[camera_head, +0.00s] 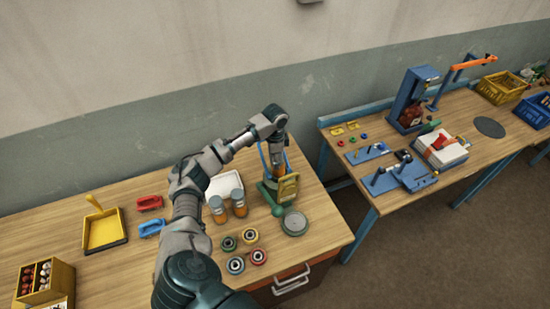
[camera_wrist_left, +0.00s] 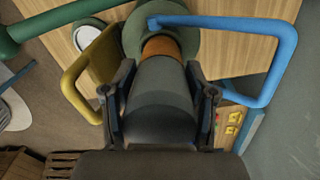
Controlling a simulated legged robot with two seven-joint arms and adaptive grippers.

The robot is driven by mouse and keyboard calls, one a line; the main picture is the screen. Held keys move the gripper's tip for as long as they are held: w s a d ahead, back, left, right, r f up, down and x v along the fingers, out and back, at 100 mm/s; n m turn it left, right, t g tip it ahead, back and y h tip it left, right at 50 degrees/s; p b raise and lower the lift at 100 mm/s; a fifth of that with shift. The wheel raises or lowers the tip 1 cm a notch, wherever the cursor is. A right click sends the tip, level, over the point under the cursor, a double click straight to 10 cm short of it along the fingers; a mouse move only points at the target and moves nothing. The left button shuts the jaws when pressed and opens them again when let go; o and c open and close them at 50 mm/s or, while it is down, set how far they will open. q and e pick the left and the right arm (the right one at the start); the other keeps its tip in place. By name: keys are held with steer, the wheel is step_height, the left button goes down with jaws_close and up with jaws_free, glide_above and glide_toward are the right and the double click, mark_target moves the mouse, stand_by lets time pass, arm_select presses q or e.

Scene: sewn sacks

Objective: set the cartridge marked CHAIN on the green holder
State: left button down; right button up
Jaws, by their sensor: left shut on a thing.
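My left gripper (camera_head: 277,148) is over the green holder (camera_head: 267,194) on the near table. It is shut on a dark grey cartridge with an orange band (camera_wrist_left: 163,95). The cartridge points down at the round green part of the holder (camera_wrist_left: 206,46), with its orange end nearest. I cannot tell whether they touch. No marking can be read on it. Two similar cartridges, one at the left (camera_head: 217,209) and one at the right (camera_head: 238,203), stand beside the holder; their markings are too small to read. My right gripper is not in view.
A yellow handle (camera_wrist_left: 76,75) and a blue handle (camera_wrist_left: 277,75) flank the gripper closely. A round grey-topped disc (camera_head: 295,223) and several coloured rings (camera_head: 250,236) lie in front. A white tray (camera_head: 222,183) is behind the standing cartridges. A yellow dustpan (camera_head: 103,230) lies left.

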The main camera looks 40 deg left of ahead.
arm_select(q)
steer(key=shift+f, duration=0.55)
steer(key=c, duration=0.6)
jaws_free()
steer(key=shift+c, duration=0.2)
steer(key=shift+r, duration=5.55)
steer(key=shift+f, duration=0.1)
